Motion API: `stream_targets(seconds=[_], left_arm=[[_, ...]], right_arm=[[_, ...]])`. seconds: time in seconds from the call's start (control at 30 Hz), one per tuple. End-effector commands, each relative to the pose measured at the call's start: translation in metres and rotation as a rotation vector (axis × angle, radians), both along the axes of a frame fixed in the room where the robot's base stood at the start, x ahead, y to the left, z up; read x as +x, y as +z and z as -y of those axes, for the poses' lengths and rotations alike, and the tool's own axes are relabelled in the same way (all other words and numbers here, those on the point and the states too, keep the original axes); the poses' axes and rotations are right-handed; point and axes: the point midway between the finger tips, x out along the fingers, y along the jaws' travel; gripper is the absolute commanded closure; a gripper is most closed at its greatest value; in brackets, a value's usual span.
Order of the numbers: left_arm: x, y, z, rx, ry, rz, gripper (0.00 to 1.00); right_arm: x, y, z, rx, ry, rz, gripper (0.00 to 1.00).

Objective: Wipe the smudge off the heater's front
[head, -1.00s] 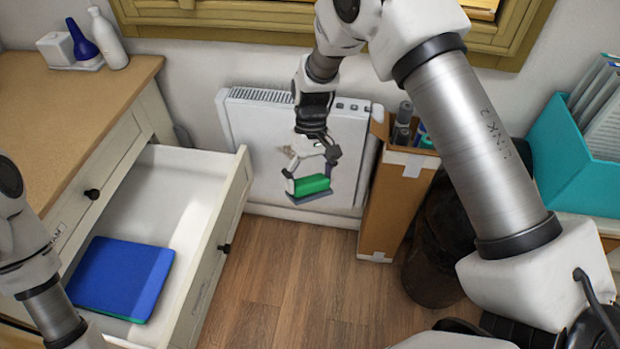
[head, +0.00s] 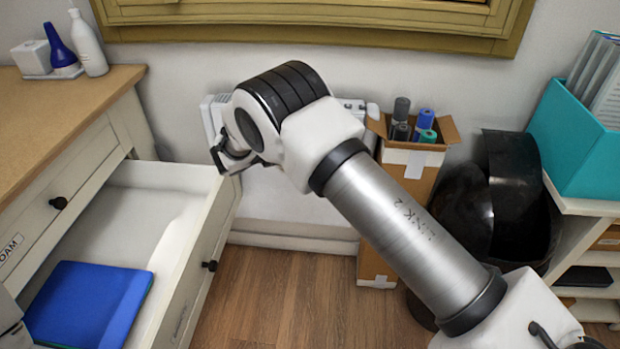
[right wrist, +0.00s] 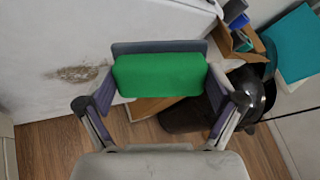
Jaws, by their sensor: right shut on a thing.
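The white heater (head: 290,205) stands against the wall under the window, largely hidden behind my right arm in the head view. Its white front (right wrist: 60,35) fills the upper left of the right wrist view. A brownish smudge (right wrist: 78,74) shows on that front, left of my right gripper (right wrist: 160,80). The gripper is shut on a green block with a grey backing (right wrist: 158,47), held between its fingers. The smudge is uncovered in this view. I cannot tell whether the block touches the heater.
An open drawer (head: 190,262) holding blue sheets (head: 88,300) juts out at left. A cardboard box (head: 395,215) with rolls stands right of the heater. A dark round bin (head: 465,215) and a teal file box (head: 575,130) are further right. Wooden floor lies open in front.

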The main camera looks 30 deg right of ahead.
Motion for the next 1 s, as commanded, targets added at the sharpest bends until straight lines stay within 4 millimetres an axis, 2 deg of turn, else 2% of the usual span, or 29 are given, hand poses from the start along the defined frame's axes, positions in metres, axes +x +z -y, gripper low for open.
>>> stream_targets(seconds=[0.03,0.2,0.3,0.4,0.5,0.6,1.0], left_arm=[[0.0,-0.039,0.0,0.0,0.0,0.0,0.28],[0.0,-0.1,0.0,0.0,0.0,0.0,0.28],[0.0,-0.124,0.0,0.0,0.0,0.0,0.28],[0.0,-0.138,0.0,0.0,0.0,0.0,0.28],[0.0,-0.142,0.0,0.0,0.0,0.0,0.28],[0.0,-0.143,0.0,0.0,0.0,0.001,0.28],[0.0,-0.167,0.0,0.0,0.0,0.0,0.28]], right_arm=[[0.014,-0.036,-0.01,-0.034,0.093,0.013,0.4],[0.052,-0.106,-0.054,-0.143,0.364,0.093,0.4],[0.059,-0.146,-0.077,-0.193,0.461,0.144,0.4],[0.061,-0.171,-0.092,-0.227,0.52,0.183,0.4],[0.061,-0.182,-0.101,-0.244,0.552,0.207,0.4],[0.063,-0.184,-0.103,-0.25,0.561,0.217,0.4],[0.099,-0.186,-0.077,-0.248,0.558,0.216,0.4]])
